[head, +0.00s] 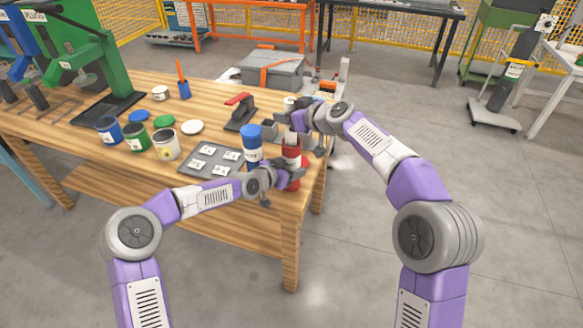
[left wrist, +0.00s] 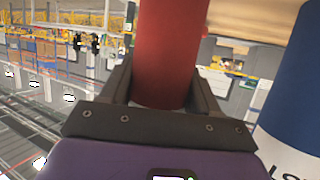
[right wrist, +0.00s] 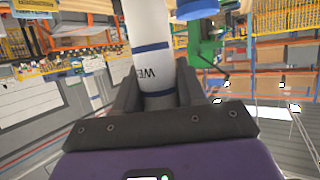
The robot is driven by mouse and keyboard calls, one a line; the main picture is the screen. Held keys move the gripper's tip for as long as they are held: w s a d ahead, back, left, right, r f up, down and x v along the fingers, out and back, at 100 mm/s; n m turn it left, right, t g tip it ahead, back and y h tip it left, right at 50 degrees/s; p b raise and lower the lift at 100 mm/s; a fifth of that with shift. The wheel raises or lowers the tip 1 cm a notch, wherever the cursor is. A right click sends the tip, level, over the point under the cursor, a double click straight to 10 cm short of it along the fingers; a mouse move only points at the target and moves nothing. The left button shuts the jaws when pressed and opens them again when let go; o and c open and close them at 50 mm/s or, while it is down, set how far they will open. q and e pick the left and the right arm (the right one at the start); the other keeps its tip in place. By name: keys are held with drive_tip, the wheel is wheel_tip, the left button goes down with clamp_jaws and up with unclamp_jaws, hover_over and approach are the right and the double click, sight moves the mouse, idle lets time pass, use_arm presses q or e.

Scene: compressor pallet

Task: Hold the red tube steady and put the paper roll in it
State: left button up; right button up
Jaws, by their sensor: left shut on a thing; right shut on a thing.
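The red tube (head: 292,154) stands upright near the right end of the wooden table. My left gripper (head: 286,172) is shut around it; in the left wrist view the red tube (left wrist: 168,50) sits between both fingers. My right gripper (head: 294,122) is shut on the paper roll (head: 290,103), above the tube. In the right wrist view the paper roll (right wrist: 150,65) is white with blue bands and dark lettering, between the fingers. The roll's lower end is close to the tube's mouth; my gripper partly hides it, so I cannot tell whether it is inside.
A blue tube (head: 252,143) with a white label stands just left of the red tube. A grey case (head: 268,70) is behind.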

drive_tip(key=o, duration=1.1)
drive_tip(key=shift+o, duration=0.2)
drive_tip(key=v, duration=1.2)
drive_tip(key=shift+r, duration=0.1)
use_arm(q)
drive_tip(key=o, duration=1.1)
drive_tip(key=shift+o, duration=0.2)
